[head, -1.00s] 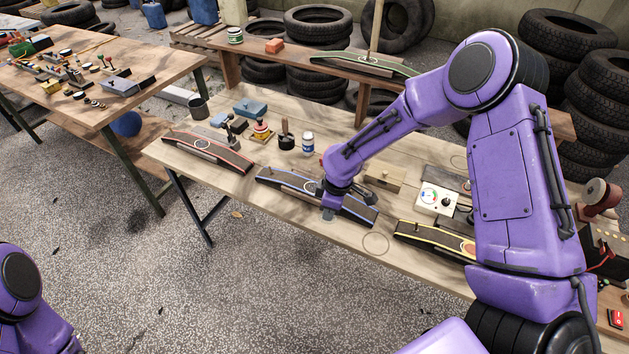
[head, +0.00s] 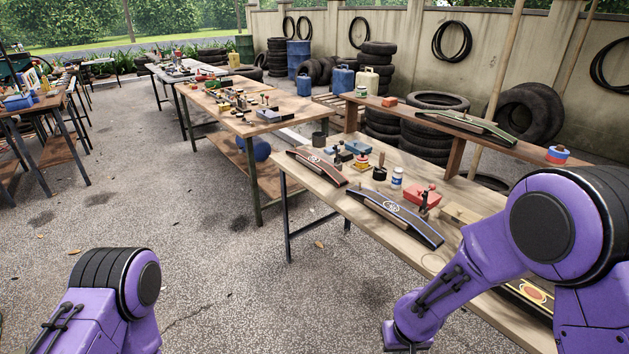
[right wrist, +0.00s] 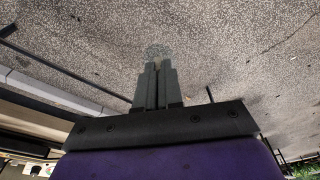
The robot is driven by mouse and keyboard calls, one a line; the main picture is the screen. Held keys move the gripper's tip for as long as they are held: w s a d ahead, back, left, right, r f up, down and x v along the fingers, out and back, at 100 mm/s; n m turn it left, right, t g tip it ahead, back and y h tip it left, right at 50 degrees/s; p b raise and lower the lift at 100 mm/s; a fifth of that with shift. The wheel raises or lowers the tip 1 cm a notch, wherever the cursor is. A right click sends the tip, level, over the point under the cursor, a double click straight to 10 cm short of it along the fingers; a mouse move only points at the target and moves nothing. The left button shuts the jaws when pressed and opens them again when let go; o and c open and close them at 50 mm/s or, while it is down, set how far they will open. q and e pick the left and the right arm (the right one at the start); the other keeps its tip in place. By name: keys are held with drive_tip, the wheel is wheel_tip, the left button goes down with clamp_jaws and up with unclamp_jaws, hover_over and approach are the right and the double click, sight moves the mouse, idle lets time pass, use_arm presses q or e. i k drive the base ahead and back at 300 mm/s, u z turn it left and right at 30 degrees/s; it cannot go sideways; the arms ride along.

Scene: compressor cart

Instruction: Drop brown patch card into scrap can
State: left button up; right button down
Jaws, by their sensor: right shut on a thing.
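My right gripper (right wrist: 158,70) is shut on a small, thin, greyish piece (right wrist: 159,51) at its fingertips, over the speckled ground. I cannot tell whether this is the patch card; no brown shows. In the head view my right arm reaches to the bottom edge, in front of the bench, and its fingers are cut off there. A dark grey can (head: 319,139), which looks like the scrap can, stands at the far left end of the bench (head: 340,203). My right gripper is well apart from it. My left gripper is out of view.
A red-edged ramp (head: 316,167) and a blue-edged ramp (head: 395,217) lie on the bench. A white-and-blue bottle (head: 397,177), a red thing (head: 421,196) and a blue block (head: 357,147) stand behind them. Open paved ground lies left of the bench.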

sight(320, 140)
drive_tip(key=u, duration=0.95)
drive_tip(key=i, duration=1.4)
drive_tip(key=u, duration=0.6)
drive_tip(key=i, duration=1.55)
drive_tip(key=z, duration=1.5)
drive_tip(key=i, duration=0.9)
drive_tip(key=z, duration=0.95)
